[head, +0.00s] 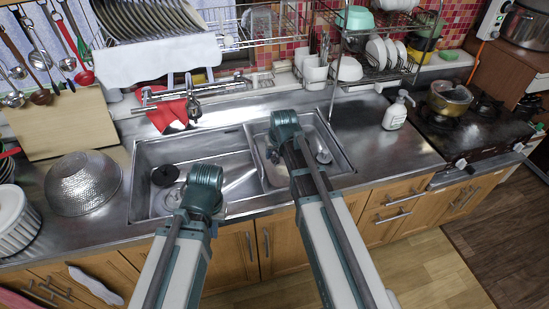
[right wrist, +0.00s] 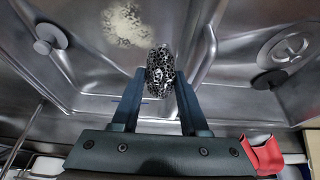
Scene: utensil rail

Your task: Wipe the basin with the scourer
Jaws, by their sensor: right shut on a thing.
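My right gripper (right wrist: 160,76) is shut on the scourer (right wrist: 160,66), a dark, shiny mesh pad held between its two blue-grey fingers. It is over the right basin (head: 340,165), close to the divider. I cannot tell whether the scourer touches the metal. A pale, speckled stain (right wrist: 125,24) lies on the basin floor, up and left of the scourer in the right wrist view, apart from it.
A drain (right wrist: 48,38) shows in the stained basin. A metal colander (head: 83,184) stands left of the sink. A red cloth (head: 168,114) and the tap (head: 193,108) are behind it. A soap bottle (head: 396,111) and a stove stand to the right.

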